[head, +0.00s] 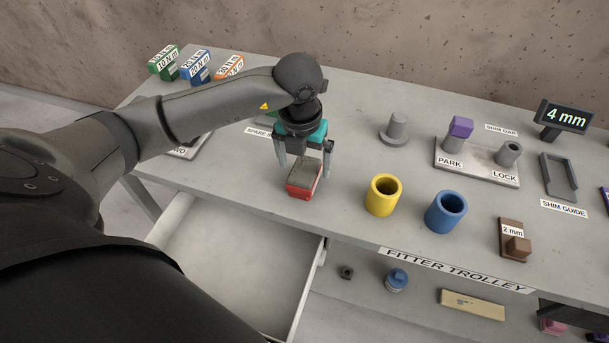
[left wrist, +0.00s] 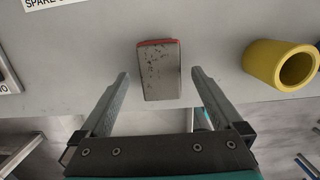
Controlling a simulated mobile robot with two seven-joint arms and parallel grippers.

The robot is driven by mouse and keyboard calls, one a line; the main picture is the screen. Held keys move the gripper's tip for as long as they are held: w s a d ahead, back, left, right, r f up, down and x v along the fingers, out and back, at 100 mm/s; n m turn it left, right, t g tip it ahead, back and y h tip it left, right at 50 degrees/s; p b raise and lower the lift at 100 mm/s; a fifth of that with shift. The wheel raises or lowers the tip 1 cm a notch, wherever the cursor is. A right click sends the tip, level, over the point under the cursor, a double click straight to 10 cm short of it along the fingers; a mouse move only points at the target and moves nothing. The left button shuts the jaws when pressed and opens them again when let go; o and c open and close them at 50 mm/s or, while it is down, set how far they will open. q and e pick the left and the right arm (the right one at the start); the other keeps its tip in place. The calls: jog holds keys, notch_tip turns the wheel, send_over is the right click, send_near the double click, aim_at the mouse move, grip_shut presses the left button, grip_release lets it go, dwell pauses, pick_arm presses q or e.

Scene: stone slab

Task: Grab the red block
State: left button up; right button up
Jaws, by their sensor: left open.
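The red block (head: 303,185) stands on the grey trolley top near its front edge, in the middle of the head view. Its top face is worn grey and its side is red. My left gripper (head: 304,172) is over it, pointing down and open, with one finger at each side. In the left wrist view the block (left wrist: 159,72) lies ahead of the gap between the two open fingers (left wrist: 160,75), showing a scratched grey face with a red edge. Space shows between it and both fingers. My right gripper is not in view.
A yellow cup (head: 382,195) and a blue cup (head: 445,212) stand right of the block. An open drawer (head: 235,250) is below the front edge. Green, blue and orange blocks are at the back left. A grey peg (head: 396,128) stands farther back.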

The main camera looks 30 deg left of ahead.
aim_at(304, 169)
pick_arm(q)
jog(key=shift+w+f, duration=0.15)
jog(key=shift+f, duration=1.35)
jog(key=shift+c, duration=0.4)
jog(key=shift+r, duration=0.1)
grip_shut()
